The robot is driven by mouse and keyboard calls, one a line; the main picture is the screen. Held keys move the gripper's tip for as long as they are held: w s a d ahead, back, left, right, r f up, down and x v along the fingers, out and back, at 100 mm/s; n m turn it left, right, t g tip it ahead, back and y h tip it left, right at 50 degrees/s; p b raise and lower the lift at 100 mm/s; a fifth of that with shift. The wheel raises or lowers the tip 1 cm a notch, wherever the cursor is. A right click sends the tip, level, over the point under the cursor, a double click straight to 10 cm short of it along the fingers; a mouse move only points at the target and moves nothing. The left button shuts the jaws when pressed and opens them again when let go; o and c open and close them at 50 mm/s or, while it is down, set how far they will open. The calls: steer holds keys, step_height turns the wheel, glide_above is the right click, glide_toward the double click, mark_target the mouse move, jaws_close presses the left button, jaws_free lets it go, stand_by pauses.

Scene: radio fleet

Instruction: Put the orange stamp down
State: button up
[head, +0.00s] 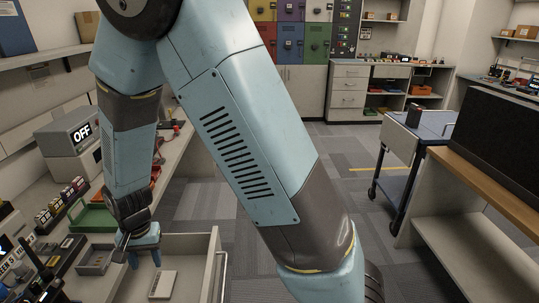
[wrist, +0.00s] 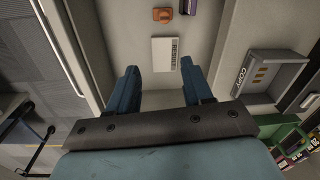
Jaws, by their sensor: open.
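A small orange object (wrist: 162,15), which looks like the orange stamp, lies on the floor of the open drawer (head: 212,262) at the top of the wrist view. I cannot see it in the head view. A white card with dark printing (wrist: 165,54) lies between it and my gripper (wrist: 162,85); the card also shows in the head view (head: 163,284). My gripper is open with nothing between its fingers. It points down over the drawer, and in the head view it (head: 144,262) is at the drawer's left part.
A purple item (wrist: 188,7) lies beside the orange object. A grey tray marked COPY (wrist: 254,75) and a green tray (head: 94,217) stand on the counter beside the drawer. A grey box reading OFF (head: 82,132) stands behind. A blue cart (head: 415,135) is at right; the middle floor is clear.

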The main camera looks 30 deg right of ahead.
steer(key=d+r+n+t+y, duration=0.1)
steer(key=d+r+t, duration=0.1)
steer(key=d+r, duration=1.6)
steer(key=s+d+r+n+t+h, duration=0.1)
steer(key=s+d+r+t, duration=0.2)
steer(key=s+d+r, duration=0.9)
steer(key=shift+s+d+r+n+h, duration=0.3)
steer(key=shift+s+d+r+h, duration=0.15)
steer(key=shift+s, duration=0.25)
steer(key=shift+w+a, duration=0.1)
steer(key=shift+c, duration=0.3)
